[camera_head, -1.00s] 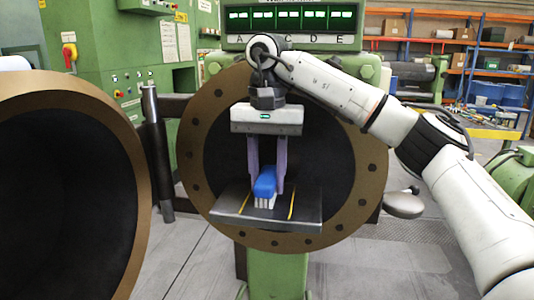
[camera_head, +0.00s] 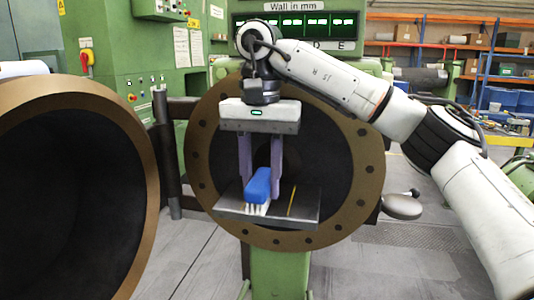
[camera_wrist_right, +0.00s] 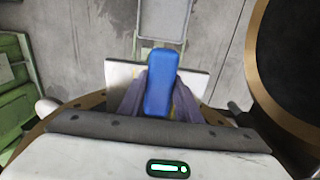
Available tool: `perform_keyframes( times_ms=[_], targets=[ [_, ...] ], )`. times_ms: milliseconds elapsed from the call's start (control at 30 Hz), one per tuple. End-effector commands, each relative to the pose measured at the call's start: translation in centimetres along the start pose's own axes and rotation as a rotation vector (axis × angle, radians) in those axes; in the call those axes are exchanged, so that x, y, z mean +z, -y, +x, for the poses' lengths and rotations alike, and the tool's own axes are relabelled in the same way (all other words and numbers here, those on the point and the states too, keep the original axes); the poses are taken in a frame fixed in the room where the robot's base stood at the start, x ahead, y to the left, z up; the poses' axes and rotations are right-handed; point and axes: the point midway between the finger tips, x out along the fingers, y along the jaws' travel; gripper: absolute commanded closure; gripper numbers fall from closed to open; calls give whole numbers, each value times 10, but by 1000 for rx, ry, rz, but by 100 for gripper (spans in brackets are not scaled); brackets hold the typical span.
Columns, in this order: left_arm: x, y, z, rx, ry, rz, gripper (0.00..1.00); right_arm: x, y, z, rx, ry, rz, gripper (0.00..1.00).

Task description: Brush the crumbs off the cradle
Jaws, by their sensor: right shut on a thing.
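The cradle (camera_head: 300,208) is a flat dark plate with a yellow line on its right half, in front of the round opening of the machine. My right gripper (camera_head: 261,188) is shut on a blue-backed brush (camera_head: 258,186) with pale bristles pointing down at the plate. The bristles are at the plate's front left part; I cannot tell if they press on it. In the right wrist view the brush (camera_wrist_right: 162,84) lies between the fingers, over the pale plate (camera_wrist_right: 196,82). No crumbs can be made out. My left gripper is not in view.
A brown flange ring (camera_head: 358,214) surrounds the dark opening behind the plate. A large open cylinder (camera_head: 140,130) stands close at the left. A dark upright post (camera_head: 163,150) stands between them. A grey round pad (camera_head: 402,207) is to the right.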

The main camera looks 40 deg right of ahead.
Motion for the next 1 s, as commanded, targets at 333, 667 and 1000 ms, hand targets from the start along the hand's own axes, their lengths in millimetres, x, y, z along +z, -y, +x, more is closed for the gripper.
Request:
perform_keyframes(
  times_ms=[333,667,1000],
  targets=[
    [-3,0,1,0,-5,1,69,1,3,-34,-3,-4,-4,87],
    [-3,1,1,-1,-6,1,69,1,5,-54,-2,-2,-9,87],
    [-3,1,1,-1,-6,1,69,1,5,-54,-2,-1,-9,87]
  ],
)
